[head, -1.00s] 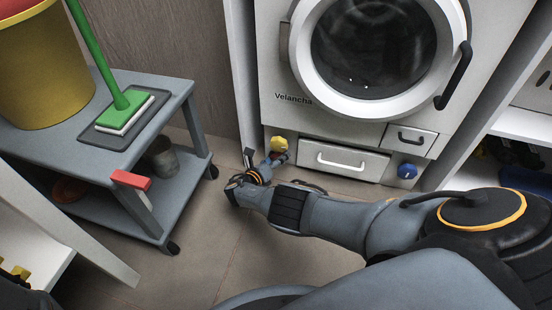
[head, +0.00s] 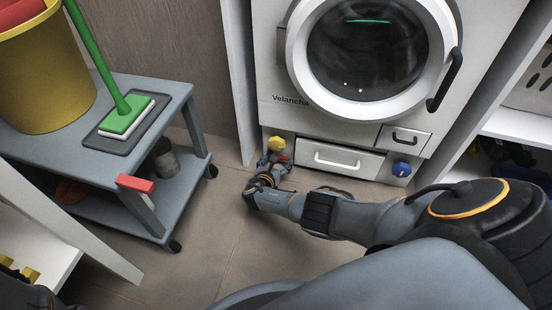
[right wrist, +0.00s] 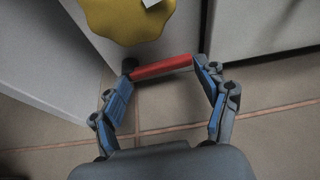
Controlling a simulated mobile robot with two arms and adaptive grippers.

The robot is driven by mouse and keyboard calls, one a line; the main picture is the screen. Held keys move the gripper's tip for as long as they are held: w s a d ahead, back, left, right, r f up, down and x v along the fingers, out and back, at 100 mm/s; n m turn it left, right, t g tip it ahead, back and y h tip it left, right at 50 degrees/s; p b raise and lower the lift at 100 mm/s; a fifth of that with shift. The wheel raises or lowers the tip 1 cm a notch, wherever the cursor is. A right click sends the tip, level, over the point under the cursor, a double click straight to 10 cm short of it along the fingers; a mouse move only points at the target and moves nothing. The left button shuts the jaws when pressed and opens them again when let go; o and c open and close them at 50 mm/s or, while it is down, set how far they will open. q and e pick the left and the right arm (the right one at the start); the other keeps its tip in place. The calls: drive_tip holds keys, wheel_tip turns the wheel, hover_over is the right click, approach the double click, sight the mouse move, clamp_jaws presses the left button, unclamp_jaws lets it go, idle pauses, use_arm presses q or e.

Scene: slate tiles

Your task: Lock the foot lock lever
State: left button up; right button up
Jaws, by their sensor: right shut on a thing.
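The red foot lock lever (right wrist: 162,67) lies across between my right gripper's fingertips, just below a yellow scalloped knob (right wrist: 128,15) in the right wrist view. My right gripper (right wrist: 162,72) is shut on this lever, with a blue-padded finger at each end of it. In the head view the same gripper (head: 273,163) is low at the washing machine's front left corner, and the yellow knob (head: 276,145) shows just beyond it. Only a small red part of the lever (head: 285,159) shows there. My left gripper does not show.
The white washing machine (head: 275,75) has a drawer (head: 340,160) low at its front and a blue knob (head: 401,169) at right. A grey trolley (head: 165,105) with a bucket and green mop stands at left. Tiled floor (head: 215,235) between them is clear.

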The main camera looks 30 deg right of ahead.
drive_tip(key=shift+w+d+m+t, duration=0.15)
drive_tip(key=shift+d+m+t, duration=0.15)
drive_tip(key=shift+d+m, duration=0.1)
drive_tip(key=o, duration=1.3)
drive_tip(key=shift+c, duration=0.2)
drive_tip(key=o, duration=0.3)
drive_tip(key=shift+f, duration=0.15)
drive_tip(key=shift+o, duration=0.2)
drive_tip(key=shift+a, duration=0.2)
drive_tip(key=shift+s+a, duration=0.4)
drive_tip(key=shift+s, duration=0.05)
drive_tip(key=v, duration=1)
drive_tip(key=shift+s+a+r, duration=0.15)
drive_tip(key=shift+r, duration=0.35)
